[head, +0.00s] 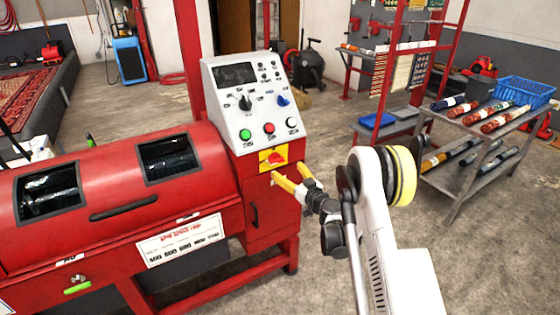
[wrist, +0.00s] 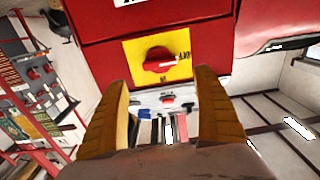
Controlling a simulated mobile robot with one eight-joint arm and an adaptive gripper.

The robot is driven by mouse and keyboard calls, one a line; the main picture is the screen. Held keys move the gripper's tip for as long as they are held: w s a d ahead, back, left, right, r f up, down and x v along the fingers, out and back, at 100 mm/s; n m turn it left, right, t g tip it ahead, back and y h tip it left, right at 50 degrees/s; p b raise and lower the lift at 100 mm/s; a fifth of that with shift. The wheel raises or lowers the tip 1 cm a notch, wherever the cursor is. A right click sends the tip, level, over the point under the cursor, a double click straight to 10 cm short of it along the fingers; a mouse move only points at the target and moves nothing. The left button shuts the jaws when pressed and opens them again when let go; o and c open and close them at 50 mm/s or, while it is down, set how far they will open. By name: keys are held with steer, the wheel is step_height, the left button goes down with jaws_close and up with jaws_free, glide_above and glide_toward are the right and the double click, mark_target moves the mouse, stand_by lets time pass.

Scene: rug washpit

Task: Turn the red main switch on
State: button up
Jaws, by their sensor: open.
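The red main switch (head: 274,157) is a rotary knob on a yellow plate, on the red machine's end below the grey control panel. In the wrist view the knob (wrist: 159,60) has a white mark pointing right, toward the word OFF on the plate. That lettering appears upside down there. My gripper (head: 291,174) is open, its yellow fingers pointing at the machine just below and right of the plate. In the wrist view my gripper (wrist: 163,80) has its fingertips on either side of the plate's lower part, with nothing between them. Contact with the machine cannot be told.
The control panel (head: 243,108) above the switch carries a dark screen, knobs and coloured buttons. The red machine (head: 110,190) fills the left. A grey trolley (head: 470,180) with rolled rugs and a blue basket (head: 524,92) stands right. Concrete floor between is mostly clear.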

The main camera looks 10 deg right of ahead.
mark_target(278, 161)
steer(key=b+x, duration=0.2)
steer(key=x, duration=0.6)
steer(key=shift+w, duration=0.15)
steer(key=c, duration=1.2)
